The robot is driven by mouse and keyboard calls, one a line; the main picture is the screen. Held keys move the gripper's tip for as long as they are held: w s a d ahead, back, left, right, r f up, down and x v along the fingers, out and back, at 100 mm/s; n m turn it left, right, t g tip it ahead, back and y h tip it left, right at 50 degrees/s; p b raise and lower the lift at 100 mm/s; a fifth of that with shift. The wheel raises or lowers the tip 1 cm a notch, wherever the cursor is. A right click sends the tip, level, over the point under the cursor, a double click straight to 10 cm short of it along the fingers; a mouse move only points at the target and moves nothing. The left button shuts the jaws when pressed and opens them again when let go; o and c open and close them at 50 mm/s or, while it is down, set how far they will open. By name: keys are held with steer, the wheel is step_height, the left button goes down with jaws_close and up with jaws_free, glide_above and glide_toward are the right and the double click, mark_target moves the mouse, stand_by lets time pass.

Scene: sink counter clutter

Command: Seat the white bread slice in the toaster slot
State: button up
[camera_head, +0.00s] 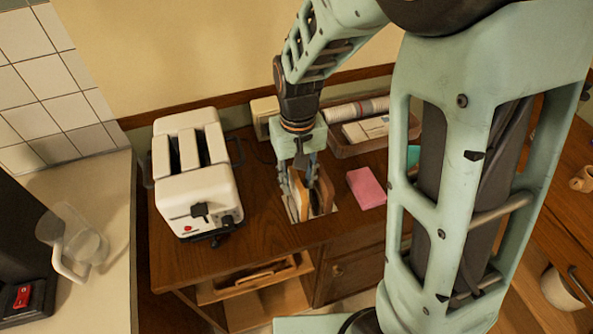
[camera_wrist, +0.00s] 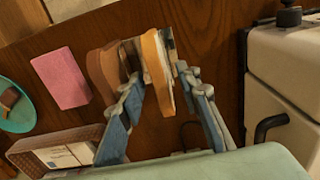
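The light slice with an orange-tan crust (camera_wrist: 158,72) stands on edge between my gripper's fingers (camera_wrist: 160,78). The fingers are spread on either side of it, with a small gap on the right; contact on the left is unclear. A browner slice (camera_wrist: 103,75) stands just left of it in the wrist view. In the head view my gripper (camera_head: 301,178) points down over the slices, in a small rack with a pale base (camera_head: 334,211). The white toaster (camera_head: 193,192) stands left of the gripper, its two long dark slots facing up and empty-looking.
A pink block (camera_head: 366,188) lies right of the rack. A tray (camera_head: 350,149) with a rolled cloth and a packet is behind it. A glass jug (camera_head: 78,245) stands on the left counter. Bare wood lies between toaster and rack.

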steer(key=shift+c, duration=0.6)
jaws_close()
steer(key=shift+r, duration=0.1)
